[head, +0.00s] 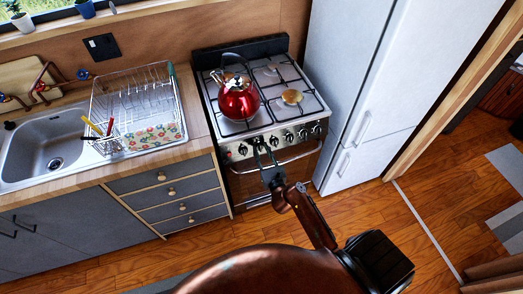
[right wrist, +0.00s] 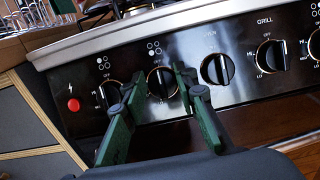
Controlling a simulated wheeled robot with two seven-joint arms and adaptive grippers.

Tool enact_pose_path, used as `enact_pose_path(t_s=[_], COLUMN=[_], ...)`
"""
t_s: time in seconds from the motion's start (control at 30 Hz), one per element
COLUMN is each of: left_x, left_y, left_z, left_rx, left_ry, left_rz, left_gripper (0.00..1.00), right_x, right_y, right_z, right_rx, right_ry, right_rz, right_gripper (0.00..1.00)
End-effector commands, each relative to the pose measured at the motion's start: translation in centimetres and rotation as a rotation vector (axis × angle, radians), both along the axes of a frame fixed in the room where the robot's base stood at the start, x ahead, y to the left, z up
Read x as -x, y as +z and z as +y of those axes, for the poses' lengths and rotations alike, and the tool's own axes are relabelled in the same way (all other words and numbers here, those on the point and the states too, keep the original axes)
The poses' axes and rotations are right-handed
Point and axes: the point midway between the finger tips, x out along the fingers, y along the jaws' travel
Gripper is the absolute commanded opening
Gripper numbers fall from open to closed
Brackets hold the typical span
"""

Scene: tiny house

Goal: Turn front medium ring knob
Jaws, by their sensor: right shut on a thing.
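The stove (head: 270,95) stands between the counter and the fridge, with a row of black knobs on its front panel. In the right wrist view, one knob (right wrist: 161,82), second from the left, has a four-circle burner mark above it. My right gripper (head: 264,153) is at the front panel. In the right wrist view its green fingers (right wrist: 154,84) stand on either side of that knob and are shut on it. Fingers hide part of the knob's edges. My left gripper is not in view.
A red kettle (head: 239,101) stands on the left burners. The oven handle (head: 285,161) runs below the knobs. Neighbouring knobs (right wrist: 108,94) (right wrist: 217,68) sit close on both sides. The fridge (head: 365,80) is to the right; floor is open in front.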

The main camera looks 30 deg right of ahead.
Motion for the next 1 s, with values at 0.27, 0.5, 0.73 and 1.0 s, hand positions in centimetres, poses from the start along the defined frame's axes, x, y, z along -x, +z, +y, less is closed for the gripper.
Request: enact_pose_path(t_s=[0.27, 0.5, 0.73, 1.0], left_x=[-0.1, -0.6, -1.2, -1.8], left_y=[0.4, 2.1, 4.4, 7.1], left_z=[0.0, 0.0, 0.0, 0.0], left_rx=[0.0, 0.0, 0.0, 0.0], left_ry=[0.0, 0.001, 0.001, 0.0], left_rz=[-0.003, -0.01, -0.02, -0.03], left_gripper=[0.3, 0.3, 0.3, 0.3], right_x=[0.0, 0.0, 0.0, 0.0], right_y=[0.1, 0.4, 0.5, 0.5], right_z=[0.0, 0.0, 0.1, 0.2], right_rx=[0.025, 0.138, 0.321, 0.558], right_ry=[0.008, 0.048, 0.111, 0.193], right_rz=[0.006, 0.033, 0.077, 0.134], right_gripper=[0.03, 0.03, 0.03, 0.03])
